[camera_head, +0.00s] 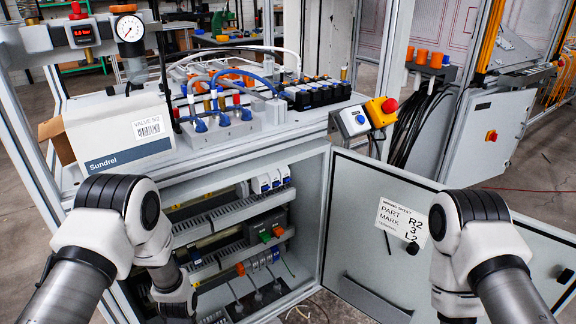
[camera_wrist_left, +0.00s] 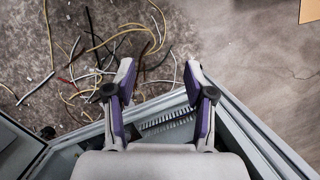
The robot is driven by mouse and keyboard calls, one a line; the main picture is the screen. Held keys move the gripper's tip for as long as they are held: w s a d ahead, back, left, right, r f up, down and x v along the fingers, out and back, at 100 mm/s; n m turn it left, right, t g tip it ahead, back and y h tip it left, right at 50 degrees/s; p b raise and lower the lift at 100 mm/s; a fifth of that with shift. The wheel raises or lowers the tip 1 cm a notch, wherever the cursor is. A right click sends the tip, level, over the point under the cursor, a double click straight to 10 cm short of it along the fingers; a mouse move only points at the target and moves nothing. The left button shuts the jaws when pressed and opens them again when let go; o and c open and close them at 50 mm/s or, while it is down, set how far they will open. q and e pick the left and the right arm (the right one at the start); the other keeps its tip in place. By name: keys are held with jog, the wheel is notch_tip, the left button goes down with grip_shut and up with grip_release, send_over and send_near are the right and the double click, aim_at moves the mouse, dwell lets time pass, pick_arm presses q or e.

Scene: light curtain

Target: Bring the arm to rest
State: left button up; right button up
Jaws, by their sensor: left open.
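My left gripper (camera_wrist_left: 158,76) is open in the left wrist view, its two fingers spread with nothing between them. It points down over a cabinet edge and a floor strewn with loose wires. In the head view my left arm comes in from the lower left and bends down in front of the open cabinet (camera_head: 262,214); its gripper is hidden there. My right arm comes in from the lower right, in front of the cabinet door (camera_head: 352,222), and its gripper is out of view.
The cabinet door stands open to the right with a label (camera_head: 402,222) on it. Above the cabinet are a Sundrel box (camera_head: 112,132), blue-tubed valves (camera_head: 222,112), a pressure gauge (camera_head: 130,28) and a red-button control box (camera_head: 382,110). Loose wires (camera_wrist_left: 112,48) lie on the floor.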

pick_arm(q)
jog(key=s+a+r+m+t+p, duration=0.1)
jog(key=s+a+r+t+p, duration=0.1)
jog(key=s+r+p, duration=0.7)
jog(key=shift+s+r+t, duration=0.8)
jog(key=shift+s+r, duration=1.6)
jog(key=shift+s, duration=1.6)
pick_arm(e)
notch_tip(320, 180, up, 13)
